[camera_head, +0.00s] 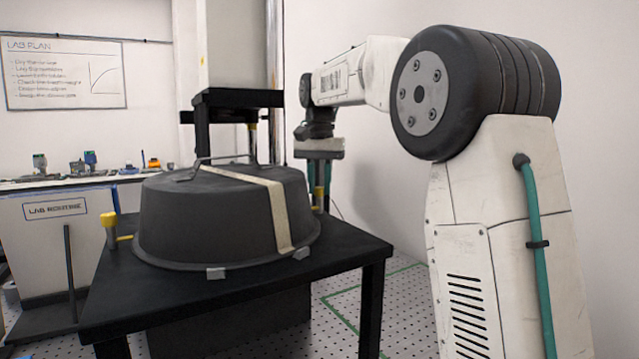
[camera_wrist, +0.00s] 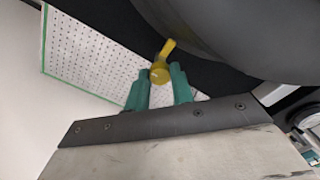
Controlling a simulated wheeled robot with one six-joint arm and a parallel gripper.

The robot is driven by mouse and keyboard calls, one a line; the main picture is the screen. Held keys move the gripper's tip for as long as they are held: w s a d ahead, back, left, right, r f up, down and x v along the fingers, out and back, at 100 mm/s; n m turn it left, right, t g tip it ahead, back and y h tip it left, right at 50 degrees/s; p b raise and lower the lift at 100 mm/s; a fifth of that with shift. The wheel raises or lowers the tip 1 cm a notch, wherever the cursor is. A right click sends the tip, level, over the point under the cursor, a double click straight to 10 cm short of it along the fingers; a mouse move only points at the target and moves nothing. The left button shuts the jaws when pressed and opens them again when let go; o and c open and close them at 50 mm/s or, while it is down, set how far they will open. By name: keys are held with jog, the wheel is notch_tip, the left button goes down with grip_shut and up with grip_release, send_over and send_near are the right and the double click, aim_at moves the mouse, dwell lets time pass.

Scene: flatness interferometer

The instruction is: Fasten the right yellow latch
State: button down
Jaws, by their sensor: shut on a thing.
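The right yellow latch (camera_head: 319,197) stands on the black table at the right edge of the dark dome cover (camera_head: 200,215). My gripper (camera_head: 321,178) points down over it, with its teal fingers on either side. In the wrist view, my gripper (camera_wrist: 160,84) is shut on the round head of the right yellow latch (camera_wrist: 159,73). The latch's short arm (camera_wrist: 168,47) points toward the rim of the dome cover (camera_wrist: 235,35). Whether the arm overlaps the rim is hard to tell. The fingers hide the latch's lower part.
The left yellow latch (camera_head: 110,230) stands at the dome's left edge. A metal handle (camera_head: 215,160) and a pale strap (camera_head: 280,215) lie over the dome. The black table (camera_head: 345,250) has a post and black head (camera_head: 238,98) behind it. A white wall is close at right.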

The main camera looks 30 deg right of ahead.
jog(key=shift+r, duration=0.1)
dwell(0.3)
jog(key=c, duration=1.2)
grip_release()
notch_tip(320, 180, up, 8)
jog(key=shift+f, duration=0.15)
